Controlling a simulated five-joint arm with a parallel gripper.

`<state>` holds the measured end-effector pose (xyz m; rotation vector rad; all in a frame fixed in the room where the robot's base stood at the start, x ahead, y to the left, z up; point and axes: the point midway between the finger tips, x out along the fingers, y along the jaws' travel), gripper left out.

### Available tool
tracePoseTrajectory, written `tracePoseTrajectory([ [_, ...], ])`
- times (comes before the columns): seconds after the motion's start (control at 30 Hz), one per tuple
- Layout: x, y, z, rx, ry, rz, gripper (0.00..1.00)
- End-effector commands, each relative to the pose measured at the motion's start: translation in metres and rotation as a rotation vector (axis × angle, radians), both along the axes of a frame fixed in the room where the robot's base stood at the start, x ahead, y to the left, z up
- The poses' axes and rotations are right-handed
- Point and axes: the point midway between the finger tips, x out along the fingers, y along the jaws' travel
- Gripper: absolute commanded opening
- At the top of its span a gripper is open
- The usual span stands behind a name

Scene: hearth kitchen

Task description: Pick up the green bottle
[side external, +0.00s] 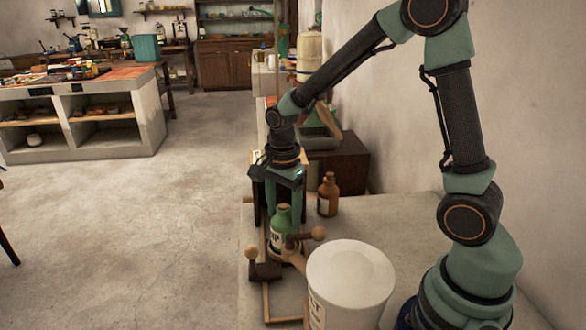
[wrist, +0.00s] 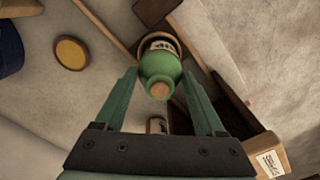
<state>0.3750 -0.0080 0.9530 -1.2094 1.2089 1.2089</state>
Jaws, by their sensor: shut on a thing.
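The green bottle (side external: 281,222), with a cork and a pale label, is upright between the fingers of my gripper (side external: 282,208). In the wrist view the green bottle (wrist: 160,66) also lies between the two green fingers of my gripper (wrist: 160,80), cork toward the camera. The fingers are shut on it. Its base is partly hidden by wooden pieces in the side view, so I cannot tell whether it touches the surface below.
A white labelled canister (side external: 350,275) stands in front of the bottle. Wooden pieces with round knobs (side external: 318,233) are close beside the bottle. A brown bottle (side external: 328,195) stands behind to the right. A labelled box (wrist: 268,155) is at the wrist view's lower right.

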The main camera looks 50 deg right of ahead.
Motion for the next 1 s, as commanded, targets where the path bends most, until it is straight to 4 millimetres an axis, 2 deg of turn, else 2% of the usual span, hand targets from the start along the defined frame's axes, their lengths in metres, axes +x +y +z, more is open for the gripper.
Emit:
tracePoseTrajectory([
  [0.6, 0.0, 0.0, 0.033, 0.0, -0.002, 0.0, 0.1],
  [1.0, 0.0, 0.0, 0.037, 0.0, -0.002, 0.0, 0.1],
])
